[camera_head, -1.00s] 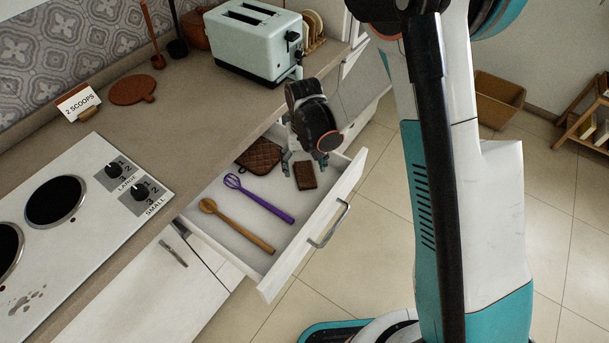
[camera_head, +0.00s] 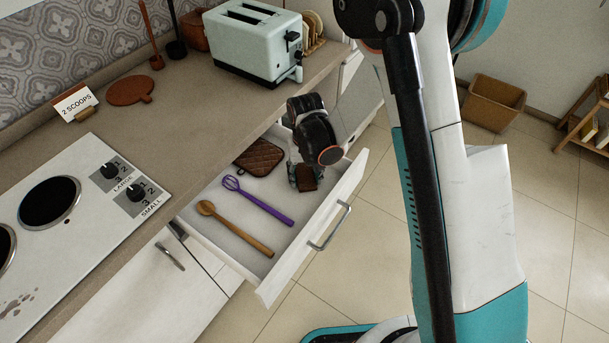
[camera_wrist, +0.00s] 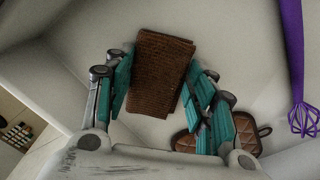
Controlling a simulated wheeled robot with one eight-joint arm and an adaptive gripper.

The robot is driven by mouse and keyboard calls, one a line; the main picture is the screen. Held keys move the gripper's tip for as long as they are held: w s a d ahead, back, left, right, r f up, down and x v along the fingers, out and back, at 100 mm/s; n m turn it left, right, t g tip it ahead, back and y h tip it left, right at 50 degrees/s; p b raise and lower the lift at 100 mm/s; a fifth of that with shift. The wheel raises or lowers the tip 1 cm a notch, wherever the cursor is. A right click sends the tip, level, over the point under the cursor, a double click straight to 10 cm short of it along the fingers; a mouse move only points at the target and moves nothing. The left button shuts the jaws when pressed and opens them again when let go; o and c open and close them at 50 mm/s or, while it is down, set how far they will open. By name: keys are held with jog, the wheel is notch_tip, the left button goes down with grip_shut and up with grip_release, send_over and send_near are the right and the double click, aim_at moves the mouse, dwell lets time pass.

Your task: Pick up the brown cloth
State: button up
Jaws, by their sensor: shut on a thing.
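The brown cloth (camera_wrist: 160,75) is a folded, textured rectangle. In the wrist view it lies between the two teal fingers of my gripper (camera_wrist: 160,88), which are closed on its sides. In the head view my gripper (camera_head: 305,178) is low in the open drawer, near its front right corner. Only part of the cloth (camera_head: 307,184) shows below it there. I cannot tell whether the cloth still touches the drawer floor.
The open drawer (camera_head: 228,228) also holds a brown quilted pot holder (camera_head: 260,157), a purple whisk (camera_head: 262,204) and a wooden spoon (camera_head: 238,230). The counter with a toaster (camera_head: 258,45) and stove (camera_head: 70,205) is beside it. A drawer wall is close to my gripper.

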aim_at(305, 177)
notch_tip(305, 177, up, 20)
jog(key=p, duration=0.6)
jog(key=shift+o, duration=0.5)
